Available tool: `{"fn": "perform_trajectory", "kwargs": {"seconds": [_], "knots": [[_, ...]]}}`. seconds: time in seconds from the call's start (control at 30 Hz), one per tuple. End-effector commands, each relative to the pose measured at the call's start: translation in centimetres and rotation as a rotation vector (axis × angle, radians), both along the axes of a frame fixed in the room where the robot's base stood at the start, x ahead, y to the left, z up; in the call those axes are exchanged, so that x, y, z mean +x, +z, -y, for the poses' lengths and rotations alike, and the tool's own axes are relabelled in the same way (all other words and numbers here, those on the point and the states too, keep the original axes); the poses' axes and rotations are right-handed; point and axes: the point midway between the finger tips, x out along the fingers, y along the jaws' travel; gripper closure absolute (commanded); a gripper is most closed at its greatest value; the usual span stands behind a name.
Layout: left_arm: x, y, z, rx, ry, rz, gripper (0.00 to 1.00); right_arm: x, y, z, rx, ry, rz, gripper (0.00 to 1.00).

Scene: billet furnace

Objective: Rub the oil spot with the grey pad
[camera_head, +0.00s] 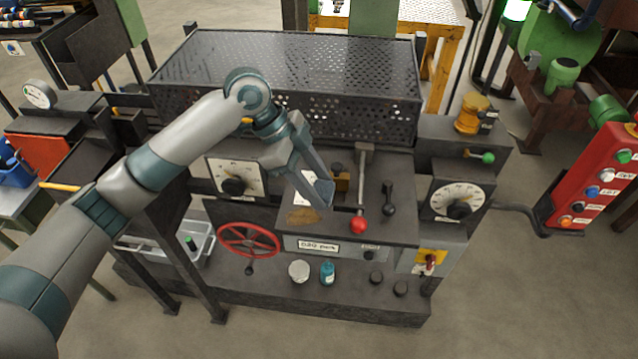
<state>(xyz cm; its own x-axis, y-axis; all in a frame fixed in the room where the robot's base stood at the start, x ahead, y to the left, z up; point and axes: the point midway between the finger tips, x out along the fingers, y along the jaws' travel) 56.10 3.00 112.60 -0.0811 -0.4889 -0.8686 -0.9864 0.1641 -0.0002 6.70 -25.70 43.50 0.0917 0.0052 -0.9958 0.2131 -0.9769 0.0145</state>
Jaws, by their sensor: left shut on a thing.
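My left gripper (318,190) reaches in from the left and points down over the dark machine top. It is shut on the grey pad (323,194), a small blue-grey piece that shows at the fingertips and is partly covered by them. The oil spot (302,216) is a brown patch on the dark plate, just below and left of the pad in the picture. I cannot tell whether the pad touches the plate. My right gripper is not in view.
A lever with a red knob (359,225) and a black lever (388,200) stand right of the gripper. A perforated guard (290,60) rises behind. A red handwheel (249,239) is at the front left. A blue bottle (327,273) stands on the lower ledge.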

Motion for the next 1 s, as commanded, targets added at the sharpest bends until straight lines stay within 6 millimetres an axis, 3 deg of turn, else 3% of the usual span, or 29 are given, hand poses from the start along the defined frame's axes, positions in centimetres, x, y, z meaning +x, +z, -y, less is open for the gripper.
{"fn": "perform_trajectory", "kwargs": {"seconds": [0.47,1.0], "knots": [[0.0,-0.5,0.0,0.0,0.0,0.0,0.78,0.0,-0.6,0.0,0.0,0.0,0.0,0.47],[0.0,-4.9,0.0,0.0,0.0,0.001,0.78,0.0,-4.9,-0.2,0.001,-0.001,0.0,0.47]]}}
